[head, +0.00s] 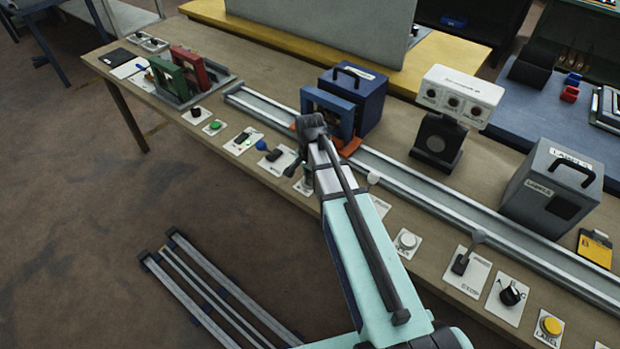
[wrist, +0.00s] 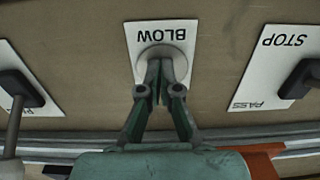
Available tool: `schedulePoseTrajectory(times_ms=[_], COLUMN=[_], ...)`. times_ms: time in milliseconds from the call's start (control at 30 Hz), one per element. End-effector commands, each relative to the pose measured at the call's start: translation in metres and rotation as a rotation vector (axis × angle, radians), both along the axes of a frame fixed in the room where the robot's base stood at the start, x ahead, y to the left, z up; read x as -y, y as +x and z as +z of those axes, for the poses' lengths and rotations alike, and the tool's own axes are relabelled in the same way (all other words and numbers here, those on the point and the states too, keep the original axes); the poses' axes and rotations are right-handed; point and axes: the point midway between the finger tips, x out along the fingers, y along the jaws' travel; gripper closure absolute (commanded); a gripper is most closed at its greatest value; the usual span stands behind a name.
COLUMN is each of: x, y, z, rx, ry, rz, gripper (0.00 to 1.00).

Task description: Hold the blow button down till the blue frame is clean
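The blow button (wrist: 178,57) is a round grey button on a white BLOW card (wrist: 160,34), below my gripper in the wrist view. My gripper (wrist: 161,68) is shut and empty, its fingertips together over the button and seeming to touch it. I cannot tell how far the button is pressed. In the head view the blue frame (head: 328,108) stands upright on an orange carriage (head: 350,146) on the rail, in front of a dark blue box (head: 367,88). My arm covers part of the frame, and any dirt on it is too small to tell.
A STOP/PASS lever card (wrist: 285,68) and another lever card (wrist: 25,85) flank the button. The metal rail (head: 440,195) runs along the table behind the controls. A red frame (head: 193,68) and a green frame (head: 168,77) stand in a tray at the far left.

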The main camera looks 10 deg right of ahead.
Motion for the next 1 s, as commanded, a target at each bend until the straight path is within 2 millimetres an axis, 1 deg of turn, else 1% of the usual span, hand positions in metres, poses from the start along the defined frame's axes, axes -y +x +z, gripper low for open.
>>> schedulePoseTrajectory(times_ms=[33,733,867,967,1000], x=[-0.001,-0.001,-0.001,-0.001,-0.001], y=[-0.006,-0.006,-0.006,-0.006,-0.006], z=[-0.009,-0.008,0.0,0.014,0.021], rx=[-0.018,-0.018,-0.016,-0.012,-0.01], ry=[0.002,0.002,0.003,0.003,0.002], rz=[0.001,0.001,0.001,0.0,0.0], gripper=[1.0,1.0,1.0,1.0,1.0])
